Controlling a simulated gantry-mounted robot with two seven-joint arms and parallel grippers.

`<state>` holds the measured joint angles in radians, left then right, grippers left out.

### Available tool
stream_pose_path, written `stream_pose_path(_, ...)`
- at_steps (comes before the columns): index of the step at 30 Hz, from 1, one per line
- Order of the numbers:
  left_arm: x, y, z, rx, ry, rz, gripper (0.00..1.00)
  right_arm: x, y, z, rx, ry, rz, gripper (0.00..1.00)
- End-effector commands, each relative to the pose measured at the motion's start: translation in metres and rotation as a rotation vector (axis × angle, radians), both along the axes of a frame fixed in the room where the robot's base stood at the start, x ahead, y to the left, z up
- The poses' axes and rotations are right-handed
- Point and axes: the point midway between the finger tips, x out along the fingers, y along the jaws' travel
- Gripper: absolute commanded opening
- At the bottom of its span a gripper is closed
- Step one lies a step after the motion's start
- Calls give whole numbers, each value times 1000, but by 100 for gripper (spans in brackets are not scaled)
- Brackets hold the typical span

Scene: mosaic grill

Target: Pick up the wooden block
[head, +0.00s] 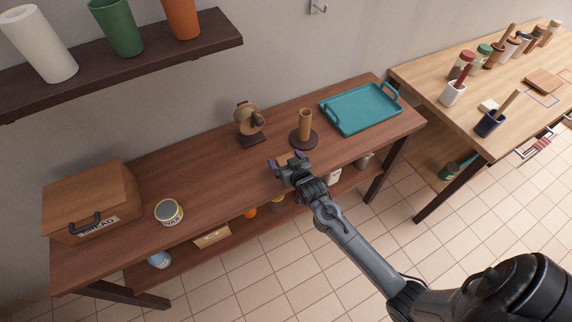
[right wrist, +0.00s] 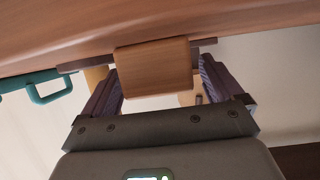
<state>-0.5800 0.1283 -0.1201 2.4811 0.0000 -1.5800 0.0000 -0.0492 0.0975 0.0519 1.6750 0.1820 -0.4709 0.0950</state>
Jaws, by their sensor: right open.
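The wooden block (right wrist: 154,68) shows in the right wrist view as a light brown block between the two purple-grey fingers of my right gripper (right wrist: 160,80). The fingers stand apart, one on each side of the block, and I cannot tell whether either touches it. In the head view my right gripper (head: 288,162) is at the front edge of the dark wooden table (head: 220,167). A small part of the block (head: 285,157) shows there between the fingers, the rest hidden by the gripper. My left gripper is not in view.
A wooden cylinder on a round dark base (head: 304,128) stands just behind my right gripper. A teal tray (head: 362,108) lies to the right, a brown figure on a stand (head: 250,122) to the left. A tin (head: 169,212) and bread box (head: 92,202) stand further left.

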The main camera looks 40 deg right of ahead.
Motion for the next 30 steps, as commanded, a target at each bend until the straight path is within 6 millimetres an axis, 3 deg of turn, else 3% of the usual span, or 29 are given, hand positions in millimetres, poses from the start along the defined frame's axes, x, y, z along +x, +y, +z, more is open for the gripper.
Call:
stream_pose_path(5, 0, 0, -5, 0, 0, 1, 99, 13, -4, -6, 0, 0, -1, 94)
stream_pose_path(13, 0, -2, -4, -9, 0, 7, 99, 15, -4, -6, 0, 0, 0, 94)
stream_pose_path(24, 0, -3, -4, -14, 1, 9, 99, 15, -4, -7, 0, 0, 0, 37)
stream_pose_path(30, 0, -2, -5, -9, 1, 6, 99, 15, -4, -6, 0, 0, 0, 36)
